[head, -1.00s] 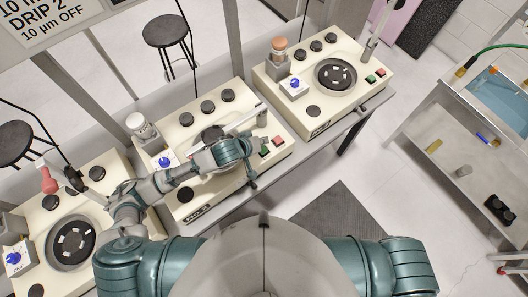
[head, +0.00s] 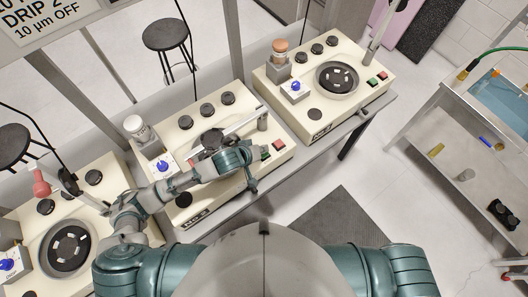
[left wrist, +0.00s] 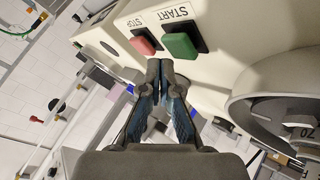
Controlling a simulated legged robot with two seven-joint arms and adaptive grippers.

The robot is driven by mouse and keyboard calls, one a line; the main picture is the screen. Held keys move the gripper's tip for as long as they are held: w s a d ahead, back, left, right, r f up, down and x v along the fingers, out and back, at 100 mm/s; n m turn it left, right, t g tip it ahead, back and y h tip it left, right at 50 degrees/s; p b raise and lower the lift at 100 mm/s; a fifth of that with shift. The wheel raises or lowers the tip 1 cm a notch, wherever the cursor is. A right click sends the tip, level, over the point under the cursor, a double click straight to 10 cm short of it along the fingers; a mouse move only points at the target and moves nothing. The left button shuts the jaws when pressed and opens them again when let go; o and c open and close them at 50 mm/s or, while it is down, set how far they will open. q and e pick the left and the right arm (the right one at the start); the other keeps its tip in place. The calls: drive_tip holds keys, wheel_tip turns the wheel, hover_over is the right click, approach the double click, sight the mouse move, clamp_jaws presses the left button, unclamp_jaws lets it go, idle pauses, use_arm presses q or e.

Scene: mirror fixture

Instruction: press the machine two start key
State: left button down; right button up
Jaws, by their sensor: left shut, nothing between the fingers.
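The middle cream machine (head: 178,216) has a green START key (head: 265,152) and a red STOP key (head: 278,145) at its right end. I take it for machine two. My left gripper (head: 252,158) is over that end, close to the green key. In the left wrist view the gripper (left wrist: 165,68) is shut and empty. Its tips show just below the green START key (left wrist: 181,46) and the red STOP key (left wrist: 144,44), both uncovered. I cannot tell whether the tips touch the machine. My right gripper is not in view.
Similar machines stand on the bench to the left (head: 95,215) and right (head: 325,115). The middle machine's platter (head: 208,140) and its arm bar (head: 245,122) are beside my left wrist. A steel table (head: 425,125) stands at the right, with open floor between.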

use_arm(q)
drive_tip(key=shift+a, duration=0.1)
idle(0.6)
drive_tip(key=shift+f+p, duration=0.25)
drive_tip(key=shift+p, duration=0.05)
